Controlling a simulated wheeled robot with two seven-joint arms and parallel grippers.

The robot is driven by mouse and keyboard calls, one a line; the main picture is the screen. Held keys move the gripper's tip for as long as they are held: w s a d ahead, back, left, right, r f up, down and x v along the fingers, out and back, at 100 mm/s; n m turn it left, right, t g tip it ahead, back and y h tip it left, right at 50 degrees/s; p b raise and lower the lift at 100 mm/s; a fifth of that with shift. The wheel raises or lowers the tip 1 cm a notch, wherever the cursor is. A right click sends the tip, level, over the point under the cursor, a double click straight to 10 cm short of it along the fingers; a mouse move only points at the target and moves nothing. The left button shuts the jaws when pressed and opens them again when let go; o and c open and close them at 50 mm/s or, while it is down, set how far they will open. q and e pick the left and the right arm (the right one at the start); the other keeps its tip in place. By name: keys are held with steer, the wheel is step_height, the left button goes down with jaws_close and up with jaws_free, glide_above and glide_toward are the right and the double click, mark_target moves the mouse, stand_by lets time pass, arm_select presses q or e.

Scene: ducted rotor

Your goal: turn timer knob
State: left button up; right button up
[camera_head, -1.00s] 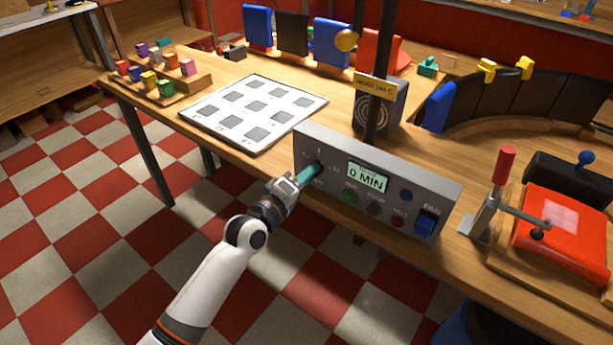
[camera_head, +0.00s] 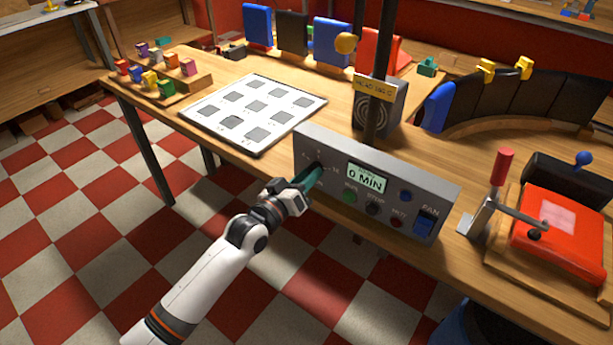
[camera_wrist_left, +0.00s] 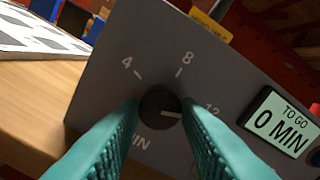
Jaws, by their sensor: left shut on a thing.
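The timer knob (camera_wrist_left: 160,104) is a round black dial on the grey control panel (camera_head: 437,190). In the left wrist view its white pointer line points right, toward the 12 mark; marks 4 and 8 show above it. The display (camera_head: 366,179) reads 0 MIN, and it also shows in the left wrist view (camera_wrist_left: 279,124). My left gripper (camera_head: 314,174) is at the panel's left end, its teal fingers (camera_wrist_left: 160,125) on both sides of the knob and shut on it. The fingers hide part of the scale. My right gripper is not in view.
Below the display are a green button (camera_head: 349,196), other buttons and a blue fan switch (camera_head: 425,222). A dark post (camera_head: 380,80) rises behind the panel. A white board with grey squares (camera_head: 215,110) lies to the left. A red-handled clamp (camera_head: 503,170) stands at right.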

arm_select(q)
steer(key=shift+f, duration=0.15)
stand_by(0.3)
steer(key=o, duration=1)
steer(key=shift+c, duration=0.2)
steer(key=b+v, duration=0.1)
steer(key=v, duration=1.1)
steer(key=a+f+g+y, duration=0.1)
steer(key=a+f+y, duration=0.15)
steer(key=f, duration=0.65)
steer(key=a+f+g+y, duration=0.15)
steer(key=a+f, duration=0.25)
steer(key=f, duration=0.5)
steer(key=s+a+f+g+y, duration=0.1)
steer(key=s+a+f+y, duration=0.15)
steer(key=f, duration=0.55)
steer(key=s+a+f+g+y, duration=0.1)
steer(key=s+a+f, duration=0.25)
steer(key=f, duration=0.45)
steer(key=s+a+f+g+y, duration=0.2)
steer(key=s+a+f+g, duration=0.15)
steer(key=s+f, duration=1)
steer(key=s+f+g, duration=0.2)
steer(key=s+f, duration=0.2)
steer(key=s, duration=0.7)
steer(key=s+f+m+g+y, duration=0.1)
steer(key=s+f+g, duration=0.2)
steer(key=s, duration=0.9)
steer(key=shift+s+f+m+g, duration=0.3)
steer(key=shift+f, duration=0.15)
